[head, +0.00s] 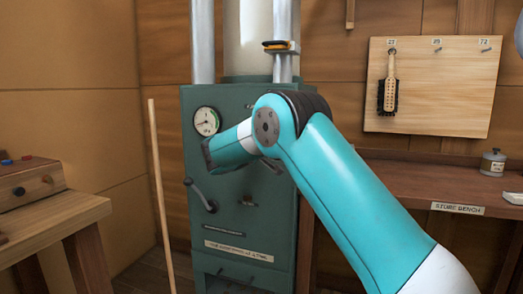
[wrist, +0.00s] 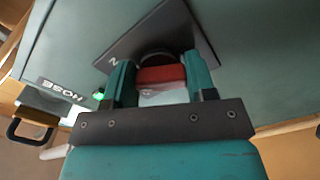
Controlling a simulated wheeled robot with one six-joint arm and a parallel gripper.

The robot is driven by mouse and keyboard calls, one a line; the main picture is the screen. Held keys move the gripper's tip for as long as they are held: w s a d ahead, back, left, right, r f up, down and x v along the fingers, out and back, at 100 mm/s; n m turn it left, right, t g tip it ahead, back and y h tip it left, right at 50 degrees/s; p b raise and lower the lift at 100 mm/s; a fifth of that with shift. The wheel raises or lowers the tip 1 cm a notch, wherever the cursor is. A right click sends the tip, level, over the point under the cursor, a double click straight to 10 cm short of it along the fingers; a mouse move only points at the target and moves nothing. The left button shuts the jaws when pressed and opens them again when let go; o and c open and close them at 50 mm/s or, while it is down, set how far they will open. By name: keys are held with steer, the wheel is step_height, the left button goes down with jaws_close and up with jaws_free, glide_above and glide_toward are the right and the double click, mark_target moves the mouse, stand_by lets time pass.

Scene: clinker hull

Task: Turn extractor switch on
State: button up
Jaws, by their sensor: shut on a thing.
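In the wrist view my gripper (wrist: 160,80) has its two teal fingers closed on either side of a red knob (wrist: 162,75). The knob stands in front of a dark round base on a dark square plate (wrist: 178,32) marked "2" on a grey-green surface. Whether this knob is the extractor switch cannot be read. A small green light (wrist: 98,95) glows beside the left finger.
A "HOSE" label (wrist: 60,90) and a black handle (wrist: 28,130) lie left in the wrist view. A wooden pole (head: 160,190) stands left of the cabinet, near a bench (head: 45,220) with a button box (head: 25,182). The store bench (head: 400,180) is right.

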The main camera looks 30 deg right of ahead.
steer(key=shift+f+m+b, duration=0.2)
steer(key=shift+m+b, duration=0.25)
steer(key=shift+m, duration=0.15)
steer(key=o, duration=0.9)
steer(key=shift+r, duration=0.15)
steer(key=shift+o, duration=0.2)
steer(key=b+v, duration=0.1)
steer(key=v, duration=1.6)
steer(key=shift+a, duration=0.2)
steer(key=shift+s, duration=0.15)
